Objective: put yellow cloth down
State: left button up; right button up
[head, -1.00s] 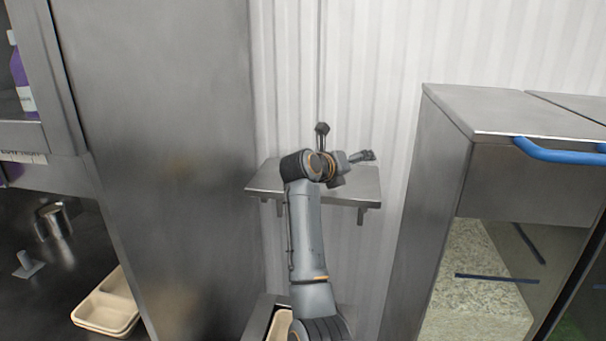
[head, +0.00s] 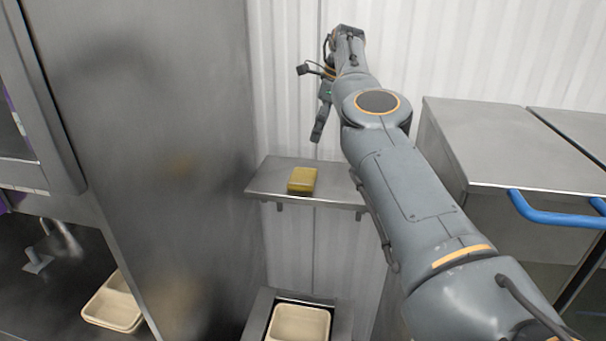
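The yellow cloth (head: 302,180) is a small folded block lying flat on the metal wall shelf (head: 265,180), right of the shelf's left end. My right gripper (head: 318,135) hangs above and behind the cloth, with its fingers pointing down. It is apart from the cloth, with a visible gap between them. I see the fingers from the side, so I cannot tell whether they are open or shut. My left gripper is not in view.
A tall steel cabinet side (head: 165,150) stands close on the left. A steel unit with a blue handle (head: 550,210) stands on the right. A beige tray (head: 298,325) sits in a holder below the shelf. My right arm covers the shelf's right end.

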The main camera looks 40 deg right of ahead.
send_over(303, 175)
jog(key=s+d, duration=0.1)
jog(key=f, duration=0.7)
jog(key=shift+s+f, duration=0.2)
jog(key=shift+f, duration=0.05)
jog(key=shift+a+f, duration=0.1)
jog(key=shift+f, duration=0.55)
jog(key=x, duration=0.4)
jog(key=shift+a+r, duration=0.1)
jog(key=shift+w+f, duration=0.2)
jog(key=shift+f, duration=0.15)
jog(key=shift+s+r, duration=0.15)
jog(key=shift+s, duration=0.05)
jog(key=c, duration=0.8)
jog(key=shift+w, duration=0.1)
